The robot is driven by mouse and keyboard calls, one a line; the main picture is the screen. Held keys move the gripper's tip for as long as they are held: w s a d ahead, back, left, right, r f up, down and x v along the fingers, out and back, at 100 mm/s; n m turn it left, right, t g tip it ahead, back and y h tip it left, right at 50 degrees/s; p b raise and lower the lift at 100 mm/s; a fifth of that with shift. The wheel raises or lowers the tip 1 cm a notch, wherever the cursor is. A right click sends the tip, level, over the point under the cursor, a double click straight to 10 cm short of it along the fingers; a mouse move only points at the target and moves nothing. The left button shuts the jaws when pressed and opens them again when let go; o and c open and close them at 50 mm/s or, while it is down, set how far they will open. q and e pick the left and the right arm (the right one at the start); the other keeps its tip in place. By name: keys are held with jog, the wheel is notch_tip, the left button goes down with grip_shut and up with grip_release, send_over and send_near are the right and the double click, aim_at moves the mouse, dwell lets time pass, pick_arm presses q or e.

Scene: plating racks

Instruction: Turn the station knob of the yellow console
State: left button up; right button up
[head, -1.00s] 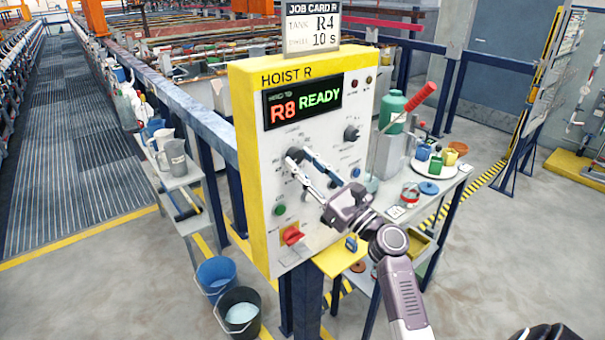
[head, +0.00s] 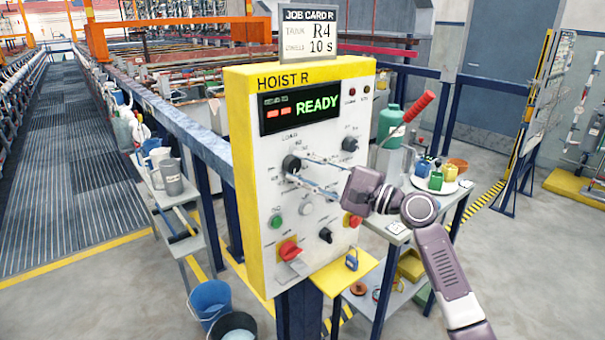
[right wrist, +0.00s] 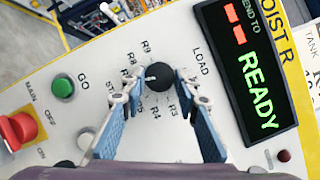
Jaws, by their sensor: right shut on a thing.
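The yellow console (head: 240,170) has a pale front panel, marked HOIST R. Its station knob (head: 291,163) is black and round, below the display. In the right wrist view the station knob (right wrist: 159,77) has a white mark at its left edge, with labels such as LOAD, R3, R4, R8 and R9 around it. The label the mark points to is unclear. My right gripper (head: 297,169) is shut on this knob, one finger on each side. The display (head: 302,108) reads two red bars and READY. The job card (head: 309,33) shows R4 and 10 s. My left gripper is out of view.
Other controls sit close by: a green button (head: 277,222), a red switch (head: 289,250) and a black knob (head: 349,144). A side table at right holds a green bottle (head: 389,122) and small coloured containers. Buckets (head: 211,298) stand on the floor at lower left.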

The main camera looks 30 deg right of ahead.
jog(key=n, duration=0.1)
jog(key=n+g, duration=0.1)
jog(key=n, duration=0.1)
jog(key=shift+r+n, duration=0.25)
jog(key=shift+n, duration=0.15)
jog(key=n+g+h+p, duration=0.1)
jog(key=n+p, duration=0.1)
jog(key=n, duration=0.1)
jog(key=shift+r, duration=0.15)
jog(key=n+h+p, duration=0.1)
jog(key=n, duration=0.1)
jog(key=n+g+h+p, duration=0.1)
jog(key=n+p, duration=0.1)
jog(key=shift+a+r, duration=0.15)
jog(key=shift+a, duration=0.05)
jog(key=shift+a+n+g+h+p, duration=0.1)
jog(key=shift+n+g+h+p, duration=0.2)
jog(key=shift+n+h+p, duration=0.4)
jog(key=shift+s, duration=0.1)
jog(key=shift+f, duration=0.2)
jog(key=o, duration=1.1)
jog(key=shift+r, duration=0.15)
jog(key=shift+o, duration=0.2)
